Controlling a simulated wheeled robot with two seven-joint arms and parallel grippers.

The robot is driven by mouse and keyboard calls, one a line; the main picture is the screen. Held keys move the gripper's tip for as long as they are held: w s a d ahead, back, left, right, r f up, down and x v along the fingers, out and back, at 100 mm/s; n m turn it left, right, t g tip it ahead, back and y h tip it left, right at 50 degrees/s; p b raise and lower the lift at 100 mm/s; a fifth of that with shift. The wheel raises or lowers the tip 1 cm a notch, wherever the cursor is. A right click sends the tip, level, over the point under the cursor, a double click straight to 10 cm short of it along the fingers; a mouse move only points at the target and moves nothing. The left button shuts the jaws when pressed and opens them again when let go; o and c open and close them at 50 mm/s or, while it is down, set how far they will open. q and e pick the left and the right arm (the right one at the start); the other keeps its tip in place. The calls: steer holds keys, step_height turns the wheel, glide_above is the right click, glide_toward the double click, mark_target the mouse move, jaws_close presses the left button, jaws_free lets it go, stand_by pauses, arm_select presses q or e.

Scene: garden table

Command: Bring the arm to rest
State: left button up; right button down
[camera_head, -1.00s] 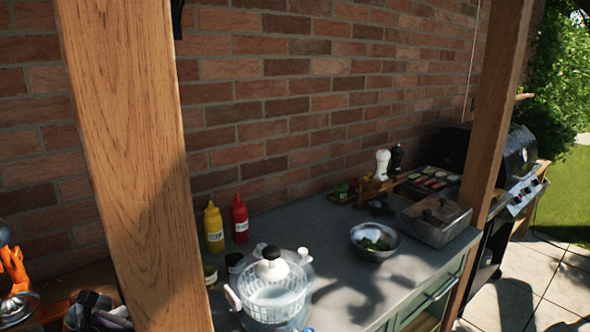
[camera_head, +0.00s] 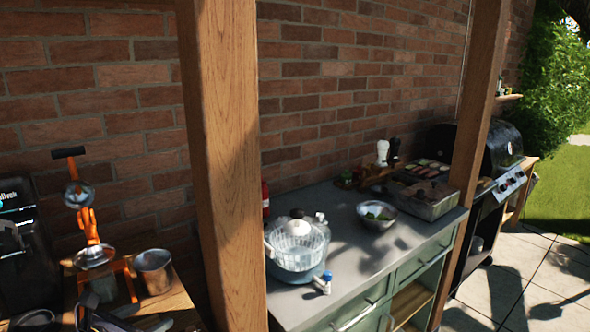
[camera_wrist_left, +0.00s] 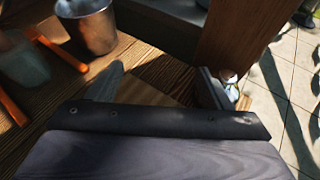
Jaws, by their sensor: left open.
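My left gripper (camera_head: 128,318) shows at the bottom left edge of the head view, low by the wooden side table (camera_head: 182,300). Most of the arm behind it is outside the picture. In the left wrist view my left gripper (camera_wrist_left: 160,88) has its two fingers well apart, with only wood grain between them. It is open and empty. A metal cup (camera_head: 154,270) stands on the side table just beyond the gripper; the cup also shows in the left wrist view (camera_wrist_left: 88,24). My right gripper is not in either view.
An orange-framed stand (camera_head: 92,235) and a black machine (camera_head: 22,245) are at the left. A wooden post (camera_head: 222,150) rises beside the side table. The grey counter (camera_head: 345,270) holds a salad spinner (camera_head: 296,250), a bowl (camera_head: 376,222) and a metal tray (camera_head: 428,208). A black grill (camera_head: 500,150) stands farther right.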

arm_select(q)
steer(key=shift+d+r+m+h, duration=0.2)
steer(key=shift+d+m+h, duration=0.05)
steer(key=shift+d+m, duration=0.3)
steer(key=shift+d+r+m+h, duration=0.25)
steer(key=shift+d+m, duration=0.2)
steer(key=shift+d, duration=0.2)
steer(key=s+d+r+m+g+h, duration=0.35)
steer(key=s+d+m, duration=0.6)
steer(key=m, duration=0.35)
steer(key=s+f+m+g+y, duration=0.2)
steer(key=s+f+m, duration=0.1)
steer(key=s+m, duration=0.4)
steer(key=s+a+f+m+g+y, duration=0.1)
steer(key=s+f+m+y, duration=0.1)
steer(key=s+m, duration=0.4)
steer(key=shift+s+a+f+m+g+y, duration=0.25)
steer(key=shift+s+f+m+g+y, duration=0.25)
steer(key=shift+m, duration=0.3)
steer(key=shift+w, duration=0.1)
